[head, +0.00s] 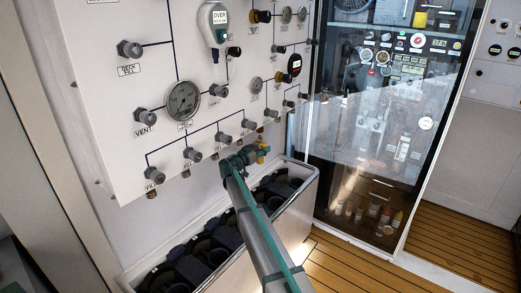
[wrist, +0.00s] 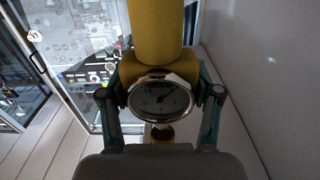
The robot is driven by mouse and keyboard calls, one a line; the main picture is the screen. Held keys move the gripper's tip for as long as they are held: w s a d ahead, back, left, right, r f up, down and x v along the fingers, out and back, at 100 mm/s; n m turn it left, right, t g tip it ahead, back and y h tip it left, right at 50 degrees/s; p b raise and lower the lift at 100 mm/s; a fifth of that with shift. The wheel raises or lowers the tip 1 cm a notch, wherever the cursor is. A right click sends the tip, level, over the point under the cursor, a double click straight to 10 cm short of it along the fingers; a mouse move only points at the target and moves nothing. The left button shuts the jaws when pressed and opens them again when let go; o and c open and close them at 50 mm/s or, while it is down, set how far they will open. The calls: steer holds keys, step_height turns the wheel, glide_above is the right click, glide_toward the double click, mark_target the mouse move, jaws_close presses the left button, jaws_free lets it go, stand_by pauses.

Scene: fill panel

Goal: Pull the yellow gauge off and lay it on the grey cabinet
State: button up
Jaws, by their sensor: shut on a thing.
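The yellow gauge (wrist: 155,40) fills the upper middle of the wrist view, with a thick yellow body and a round, silver-rimmed dial (wrist: 160,100) facing the camera. My gripper (wrist: 160,78) has its teal fingers on both sides of it and is shut on it. In the head view my gripper (head: 250,158) is at the panel's lower edge, and a small part of the yellow gauge (head: 262,150) shows beyond it. I cannot tell whether the gauge is still joined to a fitting. No grey cabinet is clearly identifiable.
The white panel (head: 110,100) carries several knobs and dials close above my gripper. A pale open bin (head: 305,193) holding dark cylinders stands below. A glass-fronted cabinet (head: 380,130) is to the right. Wooden floor (head: 345,262) is clear at lower right.

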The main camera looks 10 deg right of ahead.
steer(key=shift+f+b, duration=1)
steer(key=shift+b, duration=0.15)
steer(key=shift+s, duration=0.1)
